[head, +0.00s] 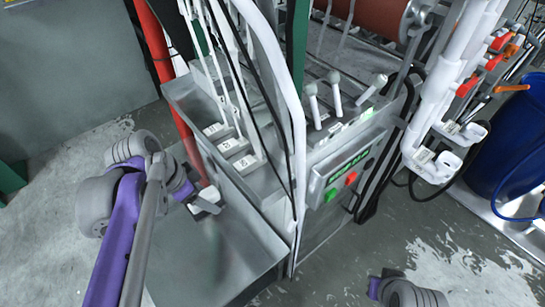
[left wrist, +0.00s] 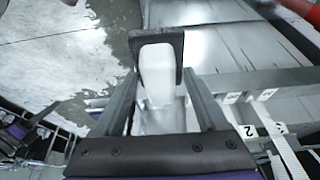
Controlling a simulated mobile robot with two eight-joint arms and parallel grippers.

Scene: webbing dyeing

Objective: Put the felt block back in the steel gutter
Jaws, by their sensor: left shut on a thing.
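My left gripper (head: 192,197) is shut on a white felt block (head: 208,201), holding it outside the near left side of the steel gutter (head: 238,188). In the left wrist view the felt block (left wrist: 157,76) shows pale and upright between the fingers, with a dark frame around its far end. The gutter holds white numbered blocks (head: 230,146) in a row, with white webbing strips rising from them. Their numbered tags (left wrist: 248,130) show at the right of the left wrist view. My right gripper's fingers are not in view.
A red pole (head: 173,105) slants down close beside the gutter and the held block. A white frame post (head: 297,150) and a control panel (head: 347,175) stand to the right. Below the gutter is a broad steel sheet (head: 205,255). Concrete floor (head: 70,165) lies open at left.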

